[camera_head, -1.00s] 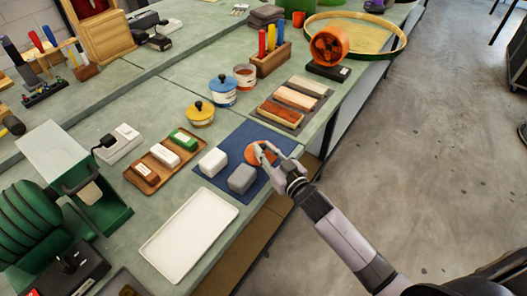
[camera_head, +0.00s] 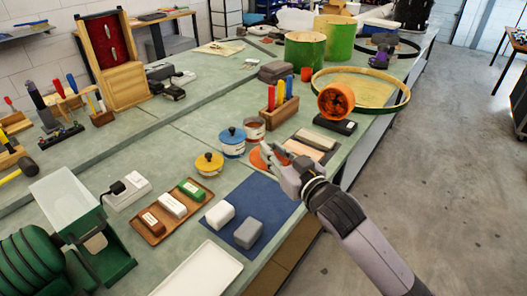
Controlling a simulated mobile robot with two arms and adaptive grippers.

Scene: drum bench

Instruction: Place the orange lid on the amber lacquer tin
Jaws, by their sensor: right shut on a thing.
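The orange lid (camera_head: 257,158) is a flat disc in the head view. My right gripper (camera_head: 270,155) is shut on it. The lid appears just in front of the open tin, apart from it, and seems raised above the bench. The amber lacquer tin (camera_head: 254,130) looks to be the open one, with a brownish inside and a pale label. It stands upright behind the blue-lidded tin's right side. My left gripper is not in view.
A blue-lidded tin (camera_head: 232,144) and a yellow-lidded pot (camera_head: 209,164) stand close left of the open tin. A wooden tool block (camera_head: 279,117) is just behind it. A blue mat (camera_head: 274,196) holds a white and a grey block.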

